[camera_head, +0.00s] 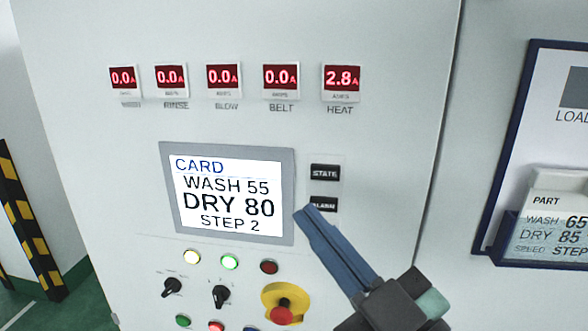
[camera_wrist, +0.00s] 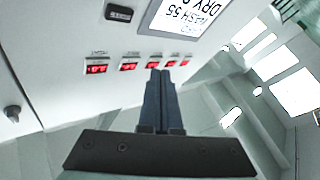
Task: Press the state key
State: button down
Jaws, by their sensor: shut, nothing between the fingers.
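The state key (camera_head: 324,172) is a black key marked STATE, right of the display on the pale cabinet front. The black alarm key (camera_head: 323,203) sits just below it, its label partly covered by my fingertips. My gripper (camera_head: 306,213) has blue fingers closed together with nothing between them. Its tips appear below and left of the state key; I cannot tell their distance from the panel. In the wrist view my gripper (camera_wrist: 160,73) points across the upside-down panel, and a black key (camera_wrist: 118,13), likely the state key, shows at the top, clear of the fingers.
The display (camera_head: 228,192) reads CARD, WASH 55, DRY 80, STEP 2. Several red meters (camera_head: 223,76) line the top, HEAT at 2.8. Lamps, knobs and a red stop button (camera_head: 283,307) lie below. A blue-edged board (camera_head: 516,130) with a part card is at right.

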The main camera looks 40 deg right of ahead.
aim_at(325, 172)
jog(key=shift+s+d+f+n, duration=0.15)
jog(key=shift+s+f+n, duration=0.15)
jog(key=shift+s, duration=0.15)
jog(key=shift+w+d+p, duration=0.5)
jog(key=shift+w+d, duration=1)
jog(key=shift+d, duration=0.15)
jog(key=shift+w+d+p, duration=0.5)
jog(key=shift+w+d, duration=0.95)
jog(key=shift+d, duration=0.2)
jog(key=shift+d, duration=0.1)
jog(key=shift+w+d+b, duration=0.25)
jog(key=shift+b, duration=0.05)
